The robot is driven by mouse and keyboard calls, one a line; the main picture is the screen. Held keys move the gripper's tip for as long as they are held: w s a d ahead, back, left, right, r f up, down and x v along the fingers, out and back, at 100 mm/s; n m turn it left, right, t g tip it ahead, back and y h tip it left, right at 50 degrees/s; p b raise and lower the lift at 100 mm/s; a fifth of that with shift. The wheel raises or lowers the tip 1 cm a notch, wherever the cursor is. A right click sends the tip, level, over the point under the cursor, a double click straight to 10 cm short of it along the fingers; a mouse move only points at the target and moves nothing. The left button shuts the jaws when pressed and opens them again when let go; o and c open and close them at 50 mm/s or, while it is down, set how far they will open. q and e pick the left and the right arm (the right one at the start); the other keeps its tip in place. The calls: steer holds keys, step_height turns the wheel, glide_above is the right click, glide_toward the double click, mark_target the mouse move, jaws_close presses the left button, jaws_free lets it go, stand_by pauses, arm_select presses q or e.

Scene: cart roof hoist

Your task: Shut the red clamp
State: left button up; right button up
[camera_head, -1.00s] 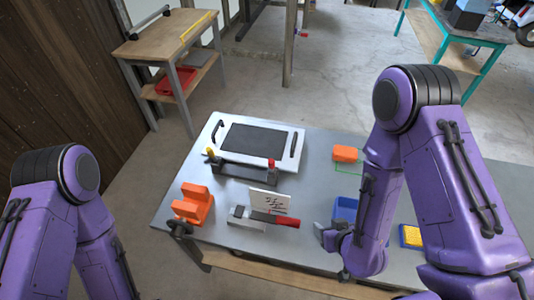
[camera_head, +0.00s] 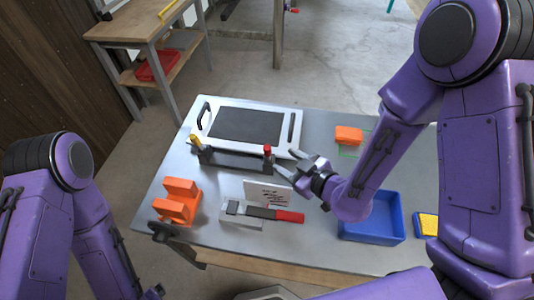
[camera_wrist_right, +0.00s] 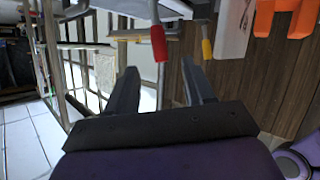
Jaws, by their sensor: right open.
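The red clamp (camera_head: 267,150) is a small red-tipped handle at the right end of a dark bar fixture (camera_head: 236,160), along the near edge of a white-framed panel (camera_head: 212,137). A yellow-tipped handle (camera_head: 195,141) stands at the left end. My right gripper (camera_head: 285,163) is open and empty just right of the red handle. In the right wrist view, the red handle (camera_wrist_right: 158,42) hangs just ahead of the gap between the open fingertips (camera_wrist_right: 158,70); the yellow handle (camera_wrist_right: 206,47) is farther right. Only a dark bit of my left gripper (camera_head: 152,292) shows at the bottom edge.
An orange block holder (camera_head: 178,202) stands at the table's left. A red-handled tool (camera_head: 290,216) lies before a white card (camera_head: 267,192). A blue tray (camera_head: 372,236), a yellow sponge-like block (camera_head: 428,224) and an orange block (camera_head: 348,135) are on the right. Bare tabletop shows between them.

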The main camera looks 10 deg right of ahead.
mark_target(271, 152)
steer(key=b+x, duration=0.2)
steer(key=b, duration=0.1)
steer(key=b+x, duration=0.3)
steer(key=b, duration=0.1)
steer(key=shift+s+f, duration=0.1)
steer(key=shift+f, duration=0.35)
steer(key=shift+w+a+r+p, duration=0.2)
steer(key=shift+w+a+p, duration=0.1)
steer(key=shift+w+p, duration=0.5)
steer(key=x, duration=0.2)
steer(key=shift+w+a+f+p, duration=0.15)
steer(key=shift+w+a+p, duration=0.05)
steer(key=shift+p, duration=0.15)
steer(key=shift+w+a+f, duration=0.15)
steer(key=shift+w+f, duration=0.05)
steer(key=shift+w, duration=0.1)
jaws_close()
